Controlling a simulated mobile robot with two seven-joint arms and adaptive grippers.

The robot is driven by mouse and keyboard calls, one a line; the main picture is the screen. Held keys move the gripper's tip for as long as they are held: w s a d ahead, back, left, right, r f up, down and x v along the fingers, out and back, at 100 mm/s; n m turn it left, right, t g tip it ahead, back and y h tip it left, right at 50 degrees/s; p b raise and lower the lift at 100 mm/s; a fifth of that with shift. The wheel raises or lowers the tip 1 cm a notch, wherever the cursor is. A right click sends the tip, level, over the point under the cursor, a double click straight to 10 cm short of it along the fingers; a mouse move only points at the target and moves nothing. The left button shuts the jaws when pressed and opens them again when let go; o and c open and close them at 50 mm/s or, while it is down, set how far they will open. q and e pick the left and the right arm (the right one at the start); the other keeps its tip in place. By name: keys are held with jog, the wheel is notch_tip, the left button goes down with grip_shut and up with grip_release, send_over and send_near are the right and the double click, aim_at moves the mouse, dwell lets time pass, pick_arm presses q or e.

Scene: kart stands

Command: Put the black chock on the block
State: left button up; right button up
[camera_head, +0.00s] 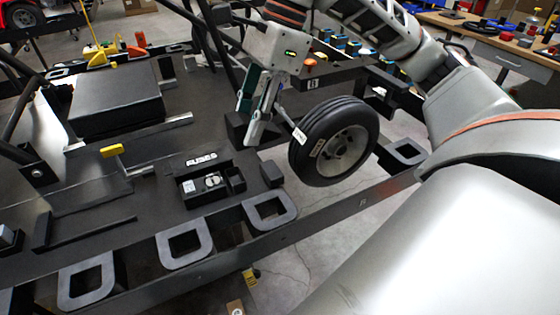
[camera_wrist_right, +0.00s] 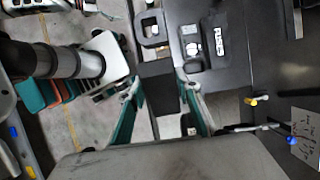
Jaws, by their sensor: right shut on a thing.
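My right gripper (camera_head: 272,138) points down over the deck, left of the wheel. It is shut on a dark piece, which I take for the black chock (camera_head: 237,128); the fingers partly cover it. In the right wrist view the dark chock (camera_wrist_right: 158,92) shows between the two teal-and-grey fingers of the gripper (camera_wrist_right: 161,95). A small black cube (camera_head: 272,174), likely the block, sits at the deck's edge beside the fuse tray, below and apart from the gripper. I do not see my left gripper.
A black-tyred wheel (camera_head: 335,141) stands close to the right of the gripper. A fuse tray (camera_head: 208,186) lies left of the cube. Grey loop brackets (camera_head: 184,244) line the deck's edge. A large black box (camera_head: 115,98) stands at the left. A workbench (camera_head: 505,50) is behind.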

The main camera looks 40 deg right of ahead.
jog(key=f, duration=0.5)
jog(key=f+b, duration=0.1)
jog(key=f, duration=0.4)
jog(key=f+b, duration=0.1)
jog(key=f, duration=0.4)
jog(key=shift+d+f, duration=0.15)
jog(key=shift+d, duration=0.15)
notch_tip(320, 180, down, 4)
jog(key=shift+f+b, duration=0.1)
jog(key=shift+b, duration=0.2)
jog(key=shift+f, duration=0.25)
jog(key=shift+f, duration=0.1)
jog(key=o, duration=1.2)
